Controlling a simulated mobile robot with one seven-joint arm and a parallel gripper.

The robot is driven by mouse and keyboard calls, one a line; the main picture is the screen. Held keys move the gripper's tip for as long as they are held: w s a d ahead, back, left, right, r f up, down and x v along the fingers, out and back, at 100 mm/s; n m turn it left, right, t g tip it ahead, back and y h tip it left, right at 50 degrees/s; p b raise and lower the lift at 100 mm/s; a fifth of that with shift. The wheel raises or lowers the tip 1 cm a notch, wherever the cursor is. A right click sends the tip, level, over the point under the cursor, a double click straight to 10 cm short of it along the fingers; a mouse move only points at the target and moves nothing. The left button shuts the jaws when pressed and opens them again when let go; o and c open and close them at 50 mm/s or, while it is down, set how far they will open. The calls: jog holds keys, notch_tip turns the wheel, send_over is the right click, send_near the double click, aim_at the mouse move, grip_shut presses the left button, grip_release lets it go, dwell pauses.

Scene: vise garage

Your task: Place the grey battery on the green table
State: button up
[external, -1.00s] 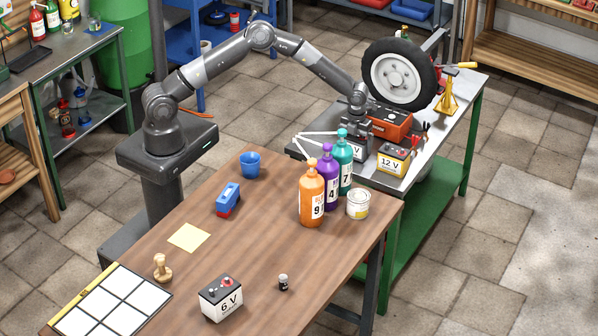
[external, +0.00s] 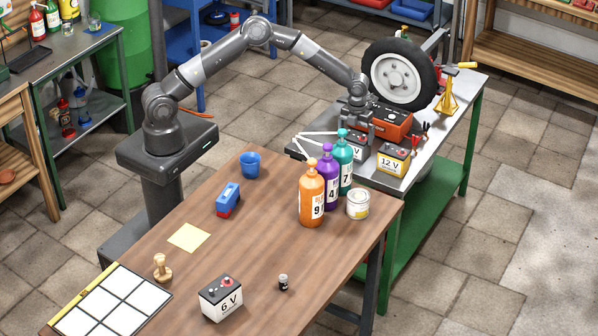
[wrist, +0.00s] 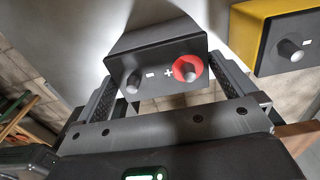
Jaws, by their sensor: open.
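A grey battery (external: 355,146) with a dark top stands on the metal-topped table (external: 420,165), which has green legs and a green lower shelf. Only part of its label shows, with a "V". In the wrist view the battery (wrist: 150,92) shows its minus terminal and a red-ringed plus terminal. My gripper (external: 358,132) is open just above the battery, pointing down. In the wrist view its fingers (wrist: 170,72) are apart on either side of the battery. The bottle with a 7 hides part of the battery's front in the external view.
A yellow 12 V battery (external: 393,160) stands close to the right. An orange toolbox-like unit (external: 392,124) and a wheel (external: 400,76) stand behind. A 6 V battery (external: 221,300) stands in front.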

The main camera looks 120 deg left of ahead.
aim_at(355, 137)
notch_tip(355, 137, up, 8)
jog(key=shift+r, duration=0.1)
jog(key=shift+w+d+r, duration=0.1)
jog(key=shift+d+r, duration=0.15)
jog(key=s+d+r+n+t+y, duration=0.1)
jog(key=s+d+r+n, duration=0.3)
jog(key=d+r, duration=0.8)
jog(key=s+d+r+n+t+y, duration=0.1)
jog(key=s+d+r+n, duration=0.3)
jog(key=d+r, duration=0.75)
jog(key=s+d+f+n+t+h, duration=0.1)
jog(key=s+d+n, duration=0.4)
jog(key=s+d, duration=0.4)
jog(key=s+d+f+n+t+h, duration=0.1)
jog(key=s+d+n+t, duration=0.1)
jog(key=s+d+n, duration=0.3)
jog(key=s+d, duration=0.4)
jog(key=s, duration=0.5)
jog(key=shift+d+t, duration=0.25)
jog(key=shift+t, duration=0.05)
